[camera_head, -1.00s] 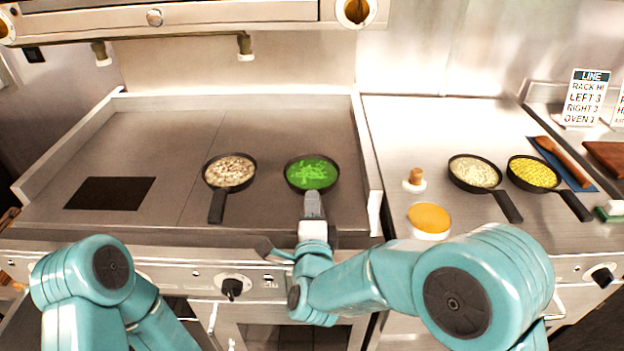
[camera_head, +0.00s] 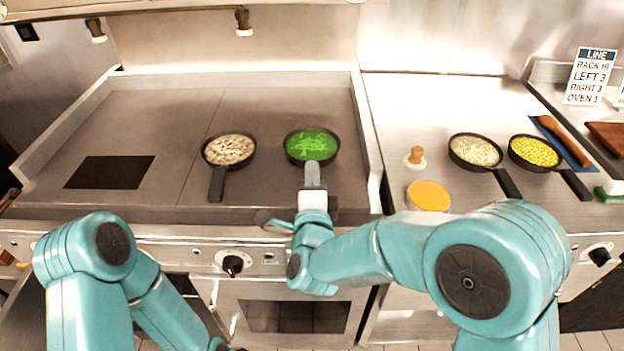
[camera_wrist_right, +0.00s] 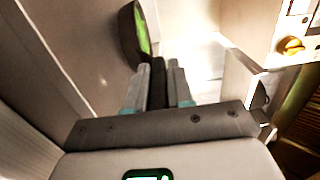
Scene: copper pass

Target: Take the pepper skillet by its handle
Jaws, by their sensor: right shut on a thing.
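The pepper skillet (camera_head: 312,147), a black pan with green pieces in it, is at the right part of the griddle (camera_head: 150,120). Its handle points toward me. My right gripper (camera_head: 313,176) is shut on that handle and mostly hides it. In the right wrist view, the dark handle (camera_wrist_right: 158,75) runs between the two fingers of the gripper (camera_wrist_right: 158,88), with the rim and green contents of the pan beyond. I cannot tell whether the pan rests on the griddle or is slightly raised. My left arm shows at lower left, but its gripper is out of view.
A skillet with pale mushroom-like pieces (camera_head: 229,150) sits left of the pepper skillet. On the right counter are a skillet with pale grains (camera_head: 475,151), one with yellow pieces (camera_head: 535,152), an orange-topped round tub (camera_head: 428,195) and a small wooden-knobbed item (camera_head: 415,158).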

